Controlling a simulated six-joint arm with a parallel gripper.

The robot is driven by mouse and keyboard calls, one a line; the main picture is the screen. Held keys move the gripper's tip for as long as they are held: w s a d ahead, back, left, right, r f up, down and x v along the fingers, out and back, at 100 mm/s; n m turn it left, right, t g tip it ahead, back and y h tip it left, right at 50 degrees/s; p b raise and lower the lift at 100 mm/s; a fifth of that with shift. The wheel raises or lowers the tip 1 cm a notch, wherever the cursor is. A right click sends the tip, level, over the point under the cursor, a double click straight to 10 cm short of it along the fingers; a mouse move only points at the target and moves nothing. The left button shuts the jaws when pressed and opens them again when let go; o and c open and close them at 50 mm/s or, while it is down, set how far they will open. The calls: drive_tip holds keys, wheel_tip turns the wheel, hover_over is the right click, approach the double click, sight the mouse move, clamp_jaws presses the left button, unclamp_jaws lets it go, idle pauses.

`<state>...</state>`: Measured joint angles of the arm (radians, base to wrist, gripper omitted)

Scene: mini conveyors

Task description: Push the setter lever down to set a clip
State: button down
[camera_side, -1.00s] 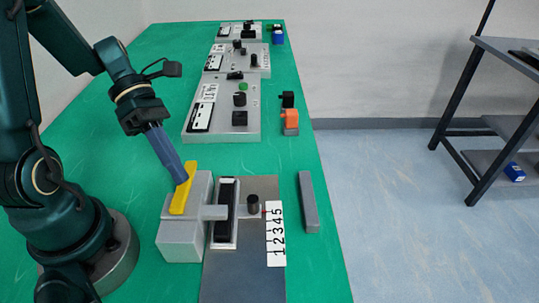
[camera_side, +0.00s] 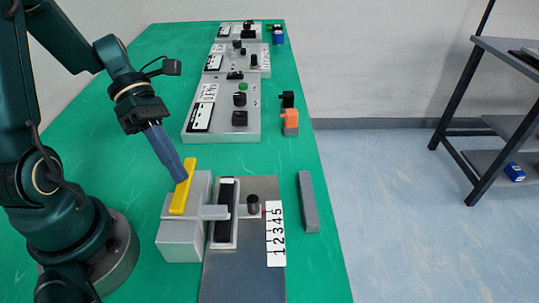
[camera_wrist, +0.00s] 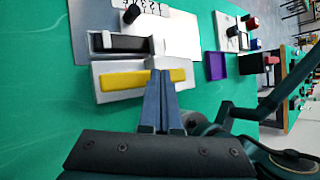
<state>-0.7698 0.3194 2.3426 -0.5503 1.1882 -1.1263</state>
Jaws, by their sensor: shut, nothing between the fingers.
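The yellow setter lever (camera_side: 184,188) lies along the top of a grey block (camera_side: 181,240) at the near end of the table. It also shows as a long yellow bar (camera_wrist: 120,81) in the wrist view. My gripper (camera_side: 183,180) is shut and holds nothing. Its fingertips are at the lever, about mid-length or towards its far end, and look to touch it from above. In the wrist view the fingertips (camera_wrist: 160,72) overlap the bar and hide part of it. No clip can be made out.
Beside the block are a black slot piece (camera_side: 225,212), a dark knob (camera_side: 253,204) and a 1-to-5 number strip (camera_side: 276,233) on a grey plate. A loose grey bar (camera_side: 308,202) lies to the right. Other control panels (camera_side: 221,110) stand farther back. Green table left of them is clear.

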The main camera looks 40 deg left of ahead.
sight(181, 192)
drive_tip(key=shift+r, duration=0.75)
drive_tip(key=shift+r, duration=2.55)
drive_tip(key=s+d+m+y, duration=0.1)
drive_tip(key=m, duration=0.2)
drive_tip(key=s+d+m+y, duration=0.1)
drive_tip(key=d+m+y, duration=0.1)
drive_tip(key=s+d+m+y, duration=0.1)
drive_tip(key=m, duration=0.2)
drive_tip(key=shift+s+d+r+m+y, duration=0.25)
drive_tip(key=shift+r+m+y, duration=0.05)
drive_tip(key=m, duration=0.1)
drive_tip(key=m+y, duration=0.1)
drive_tip(key=m, duration=0.1)
drive_tip(key=shift+s+f+m+t, duration=0.15)
drive_tip(key=shift+s+m+t, duration=0.15)
drive_tip(key=shift+s+t, duration=0.1)
drive_tip(key=w+a+m+t+y, duration=0.1)
drive_tip(key=m, duration=0.3)
drive_tip(key=a+m+t+y, duration=0.1)
drive_tip(key=m+t, duration=0.1)
drive_tip(key=m, duration=0.3)
drive_tip(key=w+m+t+y, duration=0.1)
drive_tip(key=m+t, duration=0.1)
drive_tip(key=m, duration=0.3)
drive_tip(key=shift+w+a+r+y, duration=0.25)
drive_tip(key=shift+w+a+y, duration=0.05)
drive_tip(key=shift+w+a, duration=0.1)
